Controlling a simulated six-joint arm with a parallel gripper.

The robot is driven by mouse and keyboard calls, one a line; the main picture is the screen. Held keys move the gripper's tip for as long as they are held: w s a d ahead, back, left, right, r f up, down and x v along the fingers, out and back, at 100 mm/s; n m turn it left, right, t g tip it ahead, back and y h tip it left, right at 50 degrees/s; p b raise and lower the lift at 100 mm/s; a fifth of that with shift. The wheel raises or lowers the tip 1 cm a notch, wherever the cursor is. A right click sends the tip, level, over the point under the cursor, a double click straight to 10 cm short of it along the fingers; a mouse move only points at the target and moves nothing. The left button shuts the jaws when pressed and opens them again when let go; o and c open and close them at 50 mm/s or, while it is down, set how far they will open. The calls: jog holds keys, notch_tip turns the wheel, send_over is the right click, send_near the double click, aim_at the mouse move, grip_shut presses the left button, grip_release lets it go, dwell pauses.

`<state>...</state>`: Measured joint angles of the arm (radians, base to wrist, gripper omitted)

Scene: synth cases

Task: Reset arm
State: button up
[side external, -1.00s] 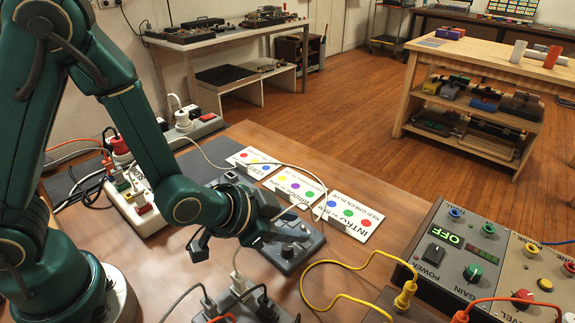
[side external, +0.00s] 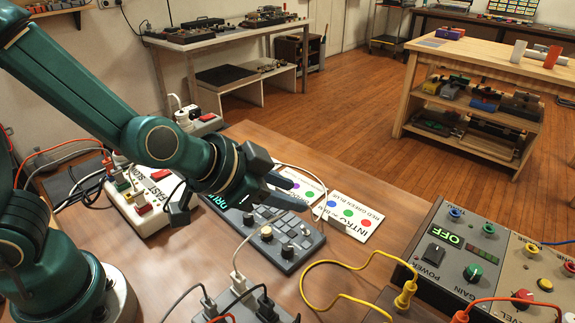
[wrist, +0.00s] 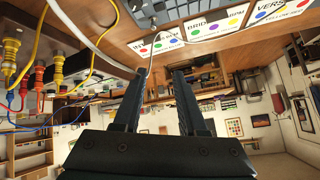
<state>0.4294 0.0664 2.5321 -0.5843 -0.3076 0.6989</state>
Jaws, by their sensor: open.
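My gripper (side external: 297,193) is raised above the table, over the grey pad controller (side external: 280,235), pointing to the right. Its two dark fingers are apart and empty. The arm and gripper hide part of the controller and of the cards in the side view.
White song cards (side external: 355,217) lie behind the controller. Plugs and a pale cable stand near the front. Bare table lies centre right.

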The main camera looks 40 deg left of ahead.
jog(key=shift+a, duration=0.1)
jog(key=s+a+r+n+t, duration=0.2)
jog(key=a+r, duration=0.3)
jog(key=r, duration=0.4)
jog(key=s+a+f+n+g+y, duration=0.1)
jog(key=s+a+f+g, duration=0.1)
jog(key=s, duration=0.4)
jog(key=s+a+f+n+g, duration=0.2)
jog(key=s+g, duration=0.1)
jog(key=s, duration=0.3)
jog(key=shift+s+a+f+n+g+y, duration=0.2)
jog(key=shift+n+g+y, duration=0.1)
jog(key=shift+y, duration=0.1)
jog(key=shift+o, duration=0.3)
jog(key=shift+w, duration=0.1)
